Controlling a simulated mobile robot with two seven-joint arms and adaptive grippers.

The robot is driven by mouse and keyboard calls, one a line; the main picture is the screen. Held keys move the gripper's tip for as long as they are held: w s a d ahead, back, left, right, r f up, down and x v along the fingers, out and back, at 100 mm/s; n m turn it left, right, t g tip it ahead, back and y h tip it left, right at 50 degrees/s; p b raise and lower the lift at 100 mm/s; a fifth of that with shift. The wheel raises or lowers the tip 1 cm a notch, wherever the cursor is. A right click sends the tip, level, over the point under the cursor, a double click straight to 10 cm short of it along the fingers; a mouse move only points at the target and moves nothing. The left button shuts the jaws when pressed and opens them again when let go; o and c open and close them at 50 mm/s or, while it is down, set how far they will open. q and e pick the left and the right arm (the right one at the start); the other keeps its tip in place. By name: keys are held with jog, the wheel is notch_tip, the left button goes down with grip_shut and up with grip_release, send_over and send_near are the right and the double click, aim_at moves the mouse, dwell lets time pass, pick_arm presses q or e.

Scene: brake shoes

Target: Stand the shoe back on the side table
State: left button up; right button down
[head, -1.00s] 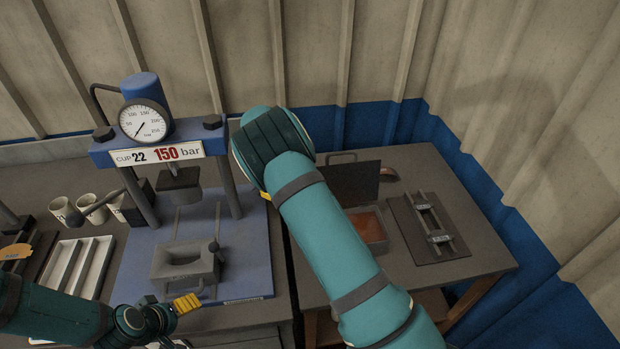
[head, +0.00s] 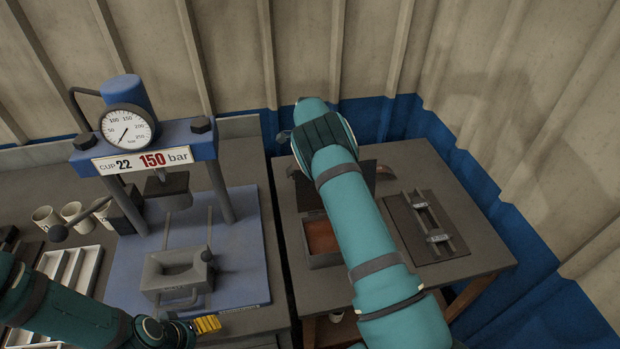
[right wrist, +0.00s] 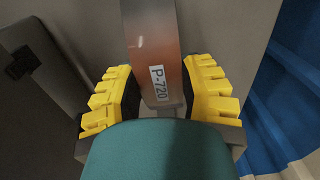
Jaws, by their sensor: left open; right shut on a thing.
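The shoe (right wrist: 157,50) is a grey-brown metal piece with a white P-720 label, between my right gripper's yellow fingers in the right wrist view. My right gripper (right wrist: 160,88) is shut on it. In the head view my right arm reaches over the side table (head: 420,160) and hides most of that gripper and the shoe. A dark rack (head: 402,222) with two small labels lies on the table's right part. My left gripper (head: 207,325) is open, low in the head view in front of the press, with its yellow pads showing.
The blue press (head: 190,140) with its gauge stands on the bench at left. A grey block (head: 177,275) sits on its blue base. An open box (head: 318,243) with a brown inside is partly behind my right arm. White cups (head: 45,216) and a white tray (head: 82,265) are at left.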

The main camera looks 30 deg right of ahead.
jog(key=shift+w+f, duration=0.1)
jog(key=shift+f, duration=2.9)
jog(key=shift+f, duration=0.1)
jog(key=c, duration=0.5)
grip_release()
jog(key=shift+f, duration=0.1)
jog(key=shift+r, duration=0.2)
notch_tip(320, 180, up, 12)
